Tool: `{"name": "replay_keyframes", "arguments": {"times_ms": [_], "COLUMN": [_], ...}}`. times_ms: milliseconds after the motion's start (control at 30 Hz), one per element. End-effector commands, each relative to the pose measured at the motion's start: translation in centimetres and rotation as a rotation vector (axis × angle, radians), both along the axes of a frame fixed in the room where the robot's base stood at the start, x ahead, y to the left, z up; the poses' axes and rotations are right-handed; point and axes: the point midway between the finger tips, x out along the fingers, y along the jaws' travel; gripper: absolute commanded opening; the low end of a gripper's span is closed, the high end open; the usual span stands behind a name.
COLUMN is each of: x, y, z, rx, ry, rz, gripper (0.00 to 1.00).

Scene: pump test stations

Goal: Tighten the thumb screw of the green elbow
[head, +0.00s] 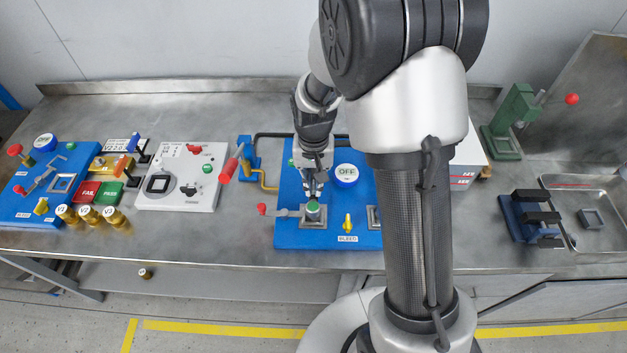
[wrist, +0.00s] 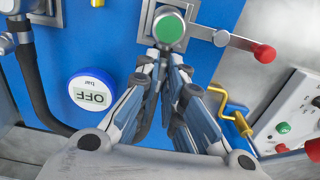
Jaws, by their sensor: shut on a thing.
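The green elbow (head: 313,208) stands in a square metal seat (head: 314,221) on the blue station board (head: 290,238). Its round green top also shows in the wrist view (wrist: 168,28), with a grey metal rim around it. My gripper (head: 314,193) reaches down right beside the elbow. In the wrist view my fingertips (wrist: 164,60) are close together just below the green top, shut on a small part at the elbow's side. This fits the thumb screw, but the fingers mostly hide it. I cannot tell how far it is screwed in.
A lever with a red knob (wrist: 264,53) lies beside the seat. A round gauge reading OFF (head: 345,174) and a yellow valve handle (head: 347,222) are on the same board.

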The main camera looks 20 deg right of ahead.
Motion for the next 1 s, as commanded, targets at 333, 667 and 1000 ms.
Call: {"name": "replay_keyframes", "arguments": {"times_ms": [333,667,1000], "x": [0.04,0.03,0.01], "y": [0.0,0.0,0.0], "z": [0.02,0.02,0.03], "rx": [0.001,0.0,0.0], "ry": [-0.001,-0.001,0.0], "rz": [-0.008,-0.007,-0.006], "gripper": [0.0,0.25,0.29]}}
